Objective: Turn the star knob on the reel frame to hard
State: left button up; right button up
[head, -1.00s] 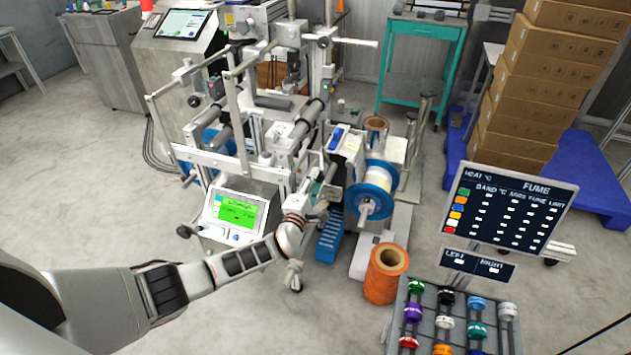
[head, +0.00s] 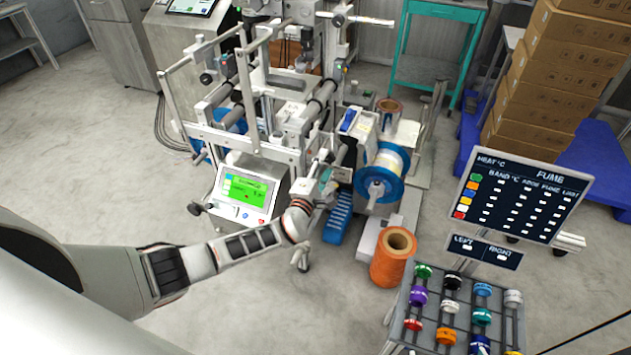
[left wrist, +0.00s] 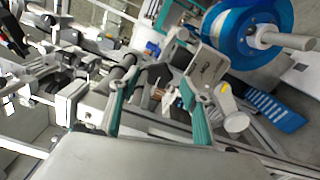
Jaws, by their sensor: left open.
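The reel frame (head: 255,152) is a pale metal machine with rollers. It carries a blue-flanged reel (head: 382,172) with white film, which also shows in the left wrist view (left wrist: 240,35). A green-lit screen (head: 246,190) sits at its front. A dark knob (head: 194,208) is at the screen's left side; I cannot tell whether it is the star knob. My left gripper (head: 326,174) is at the frame's right side, left of the reel. Its teal fingers stand apart in the left wrist view (left wrist: 158,108), with frame parts beyond them. My right gripper is not in view.
A rack of coloured rolls (head: 400,318) and a dark chart board (head: 525,197) are at the right. Stacked cartons (head: 545,75) are behind them. Floor is clear at the left.

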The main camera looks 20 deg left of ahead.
pick_arm(q)
jog(key=s, duration=1)
jog(key=shift+s+a, duration=0.15)
jog(key=shift+a, duration=0.05)
jog(key=s+d+f+n+g, duration=0.25)
jog(key=s+f+n, duration=0.45)
jog(key=n, duration=0.5)
jog(key=s+d+f+n+g, duration=0.1)
jog(key=s+f+n+g, duration=0.3)
jog(key=s+n, duration=0.65)
jog(key=s+n+h, duration=0.1)
jog(key=s+n, duration=0.4)
jog(key=n, duration=0.7)
jog(key=s+r+n+h, duration=0.1)
jog(key=s+n, duration=0.5)
jog(key=n, duration=0.7)
jog(key=shift+s+a+g, duration=0.25)
jog(key=shift+g, duration=0.1)
